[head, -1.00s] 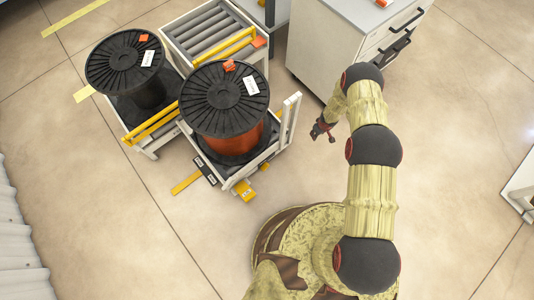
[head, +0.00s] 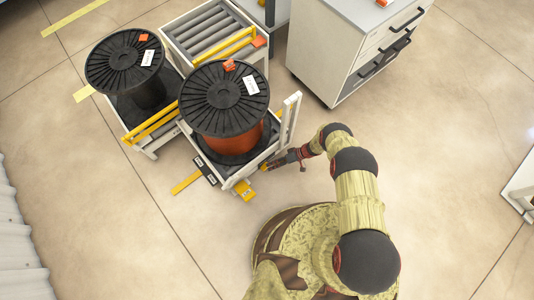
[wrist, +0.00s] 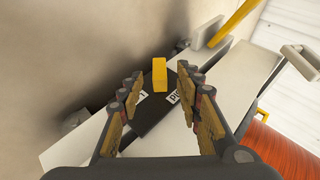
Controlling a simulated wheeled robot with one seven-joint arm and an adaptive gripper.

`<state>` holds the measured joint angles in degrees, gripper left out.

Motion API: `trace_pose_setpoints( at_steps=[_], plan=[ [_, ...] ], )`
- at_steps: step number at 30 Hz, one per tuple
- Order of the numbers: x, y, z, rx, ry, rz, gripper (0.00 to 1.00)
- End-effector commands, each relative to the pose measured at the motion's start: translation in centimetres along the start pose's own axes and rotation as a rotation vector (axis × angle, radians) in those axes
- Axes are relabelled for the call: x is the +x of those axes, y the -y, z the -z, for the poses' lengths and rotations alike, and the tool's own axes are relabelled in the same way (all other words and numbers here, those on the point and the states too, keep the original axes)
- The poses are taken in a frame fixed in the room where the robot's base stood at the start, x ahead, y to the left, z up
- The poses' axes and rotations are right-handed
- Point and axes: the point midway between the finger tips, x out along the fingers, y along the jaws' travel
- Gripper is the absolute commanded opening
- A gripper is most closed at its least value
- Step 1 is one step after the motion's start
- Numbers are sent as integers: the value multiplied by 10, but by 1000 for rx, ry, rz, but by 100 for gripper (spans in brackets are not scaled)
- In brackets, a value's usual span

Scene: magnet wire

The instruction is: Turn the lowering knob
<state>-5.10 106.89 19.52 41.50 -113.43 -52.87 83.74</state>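A yellow knob (wrist: 159,75) shows in the wrist view as an upright block on a black plate (wrist: 157,112) with white labels on both sides. I take it to be the lowering knob; a small yellow part (head: 264,167) at the cart's right side in the head view may be the same one. My gripper (wrist: 160,92) is open, one finger on each side of the view, with the knob ahead between the fingertips. No contact shows. In the head view my gripper (head: 275,164) is low beside the front cart (head: 285,125), and its fingertips are hard to make out.
The front cart carries a black-flanged spool (head: 224,98) of copper wire, which also shows in the wrist view (wrist: 279,150). A second spool (head: 125,60) stands left, and a roller stand (head: 205,40) behind. A drawer cabinet (head: 325,55) is at the back right.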

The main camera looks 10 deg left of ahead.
Motion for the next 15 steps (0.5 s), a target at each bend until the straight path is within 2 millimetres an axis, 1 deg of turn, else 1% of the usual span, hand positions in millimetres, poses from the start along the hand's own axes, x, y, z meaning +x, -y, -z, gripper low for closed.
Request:
trace_pose_setpoints(
  at_steps=[1, 6, 10, 15],
  plan=[
    [11, -1, -1, -2, 2, 1, 35],
    [36, -1, -1, -2, 1, -1, 35],
    [49, -1, 0, -1, -1, -2, 35],
    [55, -1, 1, -2, -1, -2, 35]
  ],
)
